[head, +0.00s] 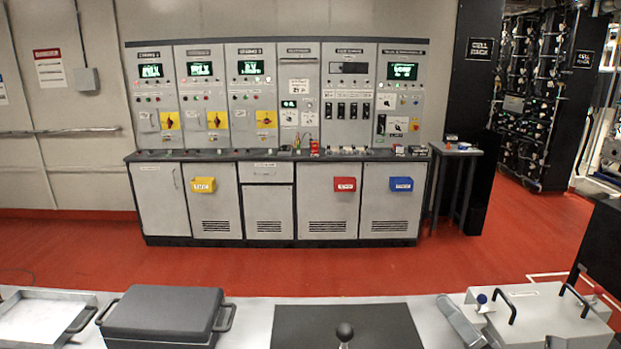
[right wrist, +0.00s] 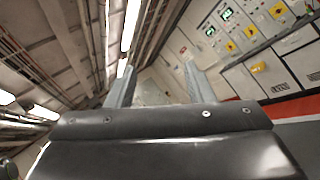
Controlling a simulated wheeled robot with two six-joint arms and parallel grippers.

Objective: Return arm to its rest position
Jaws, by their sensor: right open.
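My right gripper (right wrist: 158,70) shows in the right wrist view, with its two grey fingers spread apart and nothing between them. Beyond it are the ceiling, the wall and the tilted control panels, so it is clear of any object. I cannot make out either gripper for certain in the head view. My left gripper is not in view.
A worktop (head: 255,315) crosses the front. It holds a white tray (head: 35,318), a dark grey case (head: 165,310), a black mat (head: 385,325) and a light box with black handles (head: 540,312). A control console (head: 275,210) stands across open red floor (head: 300,272).

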